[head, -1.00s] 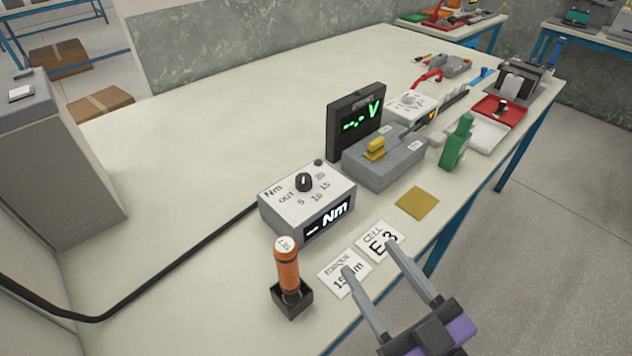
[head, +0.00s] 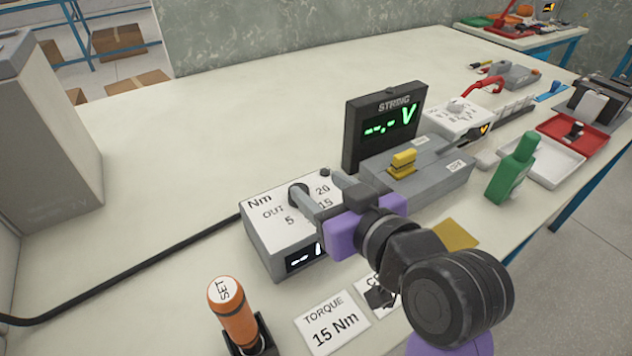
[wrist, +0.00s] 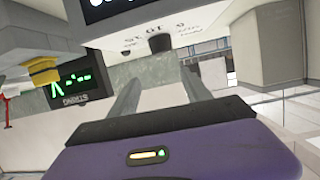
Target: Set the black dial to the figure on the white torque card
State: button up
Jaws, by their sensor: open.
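The torque box (head: 262,238) is grey with a white top marked Nm, OUT, 5, 15 and 20; my gripper hides part of the scale. Its black dial (head: 297,193) stands on that top; its pointer setting is too small to tell. The white torque card (head: 335,322) lies on the bench in front and reads 15 Nm. My gripper (head: 320,186) is open, its fingertips low over the box top close to the dial. The dial (wrist: 155,66) shows beyond and between the fingers in the wrist view; I cannot tell whether they touch it.
An orange-handled SET tool (head: 232,310) stands in a black holder at front left. A grey box with a yellow handle (head: 402,163) and a STRING display (head: 385,125) stand behind my gripper. A green bottle-like object (head: 513,168) is at right.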

jog(key=shift+s+a+f+n+g, duration=0.15)
jog(key=shift+s+f+g, duration=0.1)
jog(key=shift+f, duration=0.25)
jog(key=shift+s+a+f+n+g, duration=0.15)
jog(key=shift+s+f+g, duration=0.1)
jog(key=shift+f, duration=0.25)
jog(key=shift+b+x, duration=0.35)
jog(key=shift+x, duration=3.45)
grip_shut()
